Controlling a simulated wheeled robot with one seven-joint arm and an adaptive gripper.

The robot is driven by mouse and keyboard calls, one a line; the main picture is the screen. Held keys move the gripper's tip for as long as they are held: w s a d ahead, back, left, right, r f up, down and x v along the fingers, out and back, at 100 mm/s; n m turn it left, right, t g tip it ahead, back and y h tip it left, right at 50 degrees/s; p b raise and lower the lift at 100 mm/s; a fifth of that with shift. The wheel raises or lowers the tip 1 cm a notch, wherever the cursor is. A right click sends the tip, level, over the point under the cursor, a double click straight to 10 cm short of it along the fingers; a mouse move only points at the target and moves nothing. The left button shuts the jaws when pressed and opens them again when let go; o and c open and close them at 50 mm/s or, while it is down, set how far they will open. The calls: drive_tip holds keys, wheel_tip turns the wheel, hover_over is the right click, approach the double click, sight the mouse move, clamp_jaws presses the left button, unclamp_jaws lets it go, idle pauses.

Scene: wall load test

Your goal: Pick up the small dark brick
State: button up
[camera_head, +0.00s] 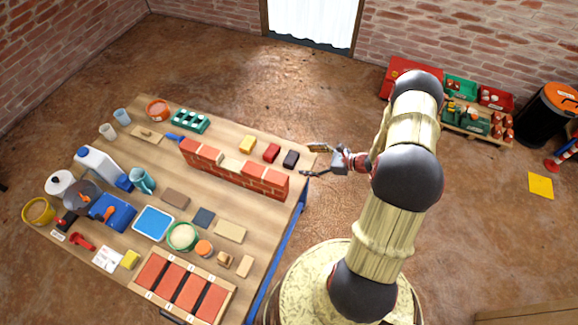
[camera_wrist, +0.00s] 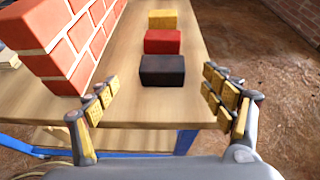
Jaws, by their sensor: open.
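The small dark brick (camera_head: 290,159) lies on the wooden table near its right edge, behind the brick wall's right end. In the wrist view the dark brick (camera_wrist: 162,71) is nearest to me, ahead of the gap between my fingers. My gripper (camera_head: 313,161) is open and empty at the table's right edge, just right of the dark brick and apart from it. Its two yellow-padded fingers show in the wrist view (camera_wrist: 163,103). A red brick (camera_wrist: 163,42) and a yellow brick (camera_wrist: 163,19) lie in a row beyond the dark brick.
The small red brick wall (camera_wrist: 52,45) stands left of the brick row. The table (camera_head: 262,224) holds tools, tubs and a tray of bricks (camera_head: 180,287) toward its near side. The floor right of the table is clear around my arm.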

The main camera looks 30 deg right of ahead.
sight(291, 157)
drive_tip(key=shift+w+d+r+m, duration=0.2)
drive_tip(key=shift+w+m, duration=0.1)
drive_tip(key=shift+w, duration=0.1)
drive_tip(key=shift+w+a+f+t, duration=0.1)
drive_tip(key=shift+w+a+t, duration=0.15)
drive_tip(key=shift+t, duration=0.05)
drive_tip(key=b+x, duration=0.1)
drive_tip(key=x, duration=0.1)
drive_tip(key=b+x, duration=0.1)
drive_tip(key=x, duration=0.1)
drive_tip(key=b+x, duration=0.1)
drive_tip(key=x, duration=0.2)
drive_tip(key=shift+s+a+f, duration=0.15)
drive_tip(key=shift+s+f, duration=0.1)
drive_tip(key=shift+r, duration=0.1)
drive_tip(key=shift+c, duration=1)
drive_tip(key=c, duration=1.4)
drive_tip(key=shift+r, duration=0.1)
drive_tip(key=shift+c, duration=0.2)
